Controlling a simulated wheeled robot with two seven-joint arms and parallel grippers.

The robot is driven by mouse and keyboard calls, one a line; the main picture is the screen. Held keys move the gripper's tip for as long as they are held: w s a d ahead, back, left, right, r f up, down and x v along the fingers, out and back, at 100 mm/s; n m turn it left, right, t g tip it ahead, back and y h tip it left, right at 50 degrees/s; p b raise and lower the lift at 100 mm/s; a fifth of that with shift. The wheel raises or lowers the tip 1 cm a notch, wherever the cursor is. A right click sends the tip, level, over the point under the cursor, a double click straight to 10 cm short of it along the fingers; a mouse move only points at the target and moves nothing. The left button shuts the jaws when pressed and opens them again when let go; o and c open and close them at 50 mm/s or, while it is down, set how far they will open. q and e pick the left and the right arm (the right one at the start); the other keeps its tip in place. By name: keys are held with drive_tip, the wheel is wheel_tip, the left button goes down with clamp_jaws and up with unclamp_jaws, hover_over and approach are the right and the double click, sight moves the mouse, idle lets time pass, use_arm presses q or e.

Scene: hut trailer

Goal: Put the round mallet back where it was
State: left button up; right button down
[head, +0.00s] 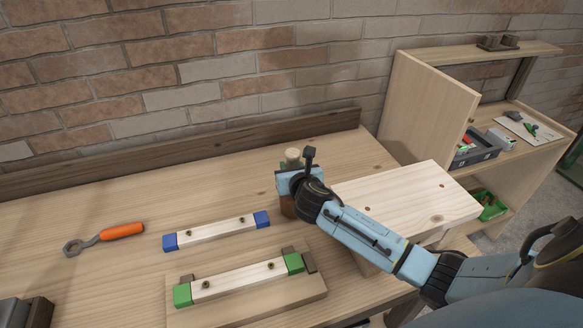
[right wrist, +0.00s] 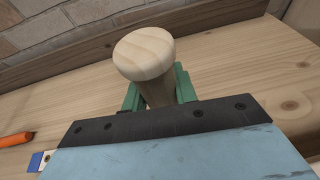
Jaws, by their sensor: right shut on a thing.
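The round mallet has a pale wooden handle (head: 292,154) with a rounded knob, and a brown part (head: 287,206) shows below my gripper. My right gripper (head: 290,172) is shut on the handle over the back middle of the workbench. In the right wrist view the knob (right wrist: 144,53) stands up between the two green fingers (right wrist: 158,92). The mallet looks about upright. Its lower part is mostly hidden behind my gripper, and I cannot tell whether it touches the bench. My left gripper is not in view.
An orange-handled wrench (head: 121,231), a blue-ended wooden bar (head: 215,232) and a green-ended bar (head: 238,280) on a board lie left of my arm. A raised wooden block (head: 405,195) stands to the right. A shelf unit (head: 425,110) holds a grey tray (head: 482,150). The back-left bench is clear.

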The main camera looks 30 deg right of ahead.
drive_tip(key=c, duration=1.1)
unclamp_jaws()
drive_tip(key=shift+f, duration=0.1)
drive_tip(key=shift+s+r, duration=0.2)
drive_tip(key=v, duration=1.1)
drive_tip(key=shift+s+p, duration=0.3)
drive_tip(key=shift+p, duration=0.1)
drive_tip(key=shift+a, duration=0.15)
